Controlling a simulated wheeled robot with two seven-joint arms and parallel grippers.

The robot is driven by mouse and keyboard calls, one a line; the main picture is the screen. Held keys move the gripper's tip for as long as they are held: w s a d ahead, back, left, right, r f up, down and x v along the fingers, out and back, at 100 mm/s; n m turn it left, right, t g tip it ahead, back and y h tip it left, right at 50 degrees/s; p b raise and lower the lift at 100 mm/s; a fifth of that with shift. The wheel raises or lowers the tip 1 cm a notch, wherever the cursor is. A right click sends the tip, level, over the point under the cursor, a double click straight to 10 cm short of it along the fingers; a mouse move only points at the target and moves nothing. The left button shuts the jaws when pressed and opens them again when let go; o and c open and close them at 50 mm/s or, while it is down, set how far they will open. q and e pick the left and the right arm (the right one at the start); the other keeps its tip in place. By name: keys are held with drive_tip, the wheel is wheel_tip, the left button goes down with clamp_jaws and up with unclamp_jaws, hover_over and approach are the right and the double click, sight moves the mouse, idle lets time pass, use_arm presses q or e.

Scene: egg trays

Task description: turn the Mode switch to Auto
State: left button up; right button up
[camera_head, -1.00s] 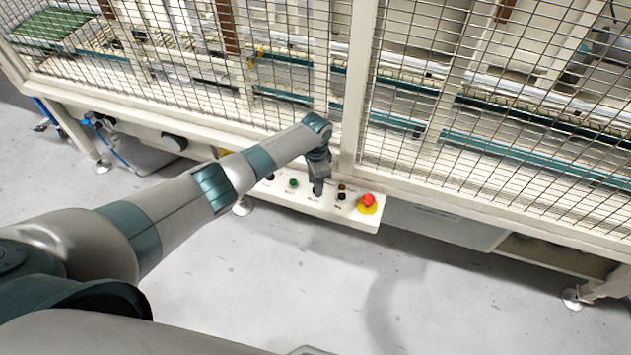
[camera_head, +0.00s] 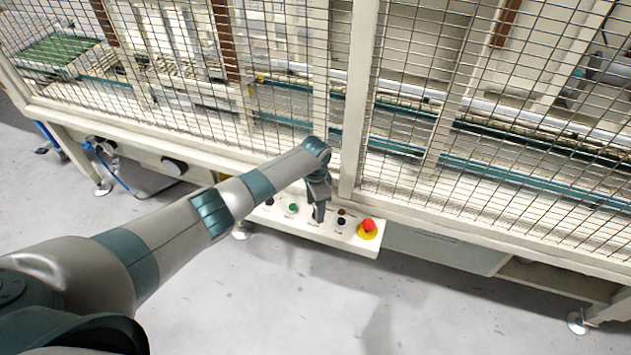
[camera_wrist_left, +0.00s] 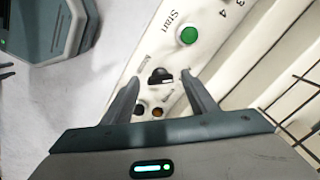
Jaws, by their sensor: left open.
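A cream control panel (camera_head: 330,232) sticks out from the machine's lower frame. My left gripper (camera_head: 318,212) points down at it, between the green button (camera_head: 293,208) and the red stop button (camera_head: 368,226). In the left wrist view my left gripper (camera_wrist_left: 160,77) is open, with one finger on each side of a black knob (camera_wrist_left: 160,76). This knob appears to be the Mode switch; its small label is too blurred to read. I cannot tell whether the fingers touch it. The green button (camera_wrist_left: 188,36), marked Start, lies beyond the fingers.
A black control (camera_head: 341,221) and a brown-orange one (camera_head: 342,211) sit right of my gripper. The mesh fence (camera_head: 450,120) and its upright post (camera_head: 352,130) stand close behind the panel. The floor (camera_head: 290,300) in front is clear.

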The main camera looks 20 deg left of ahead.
use_arm(q)
wheel_tip(320, 180, up, 17)
drive_tip(key=b, duration=0.2)
drive_tip(key=shift+f+b, duration=0.2)
drive_tip(key=shift+b, duration=0.1)
idle(0.4)
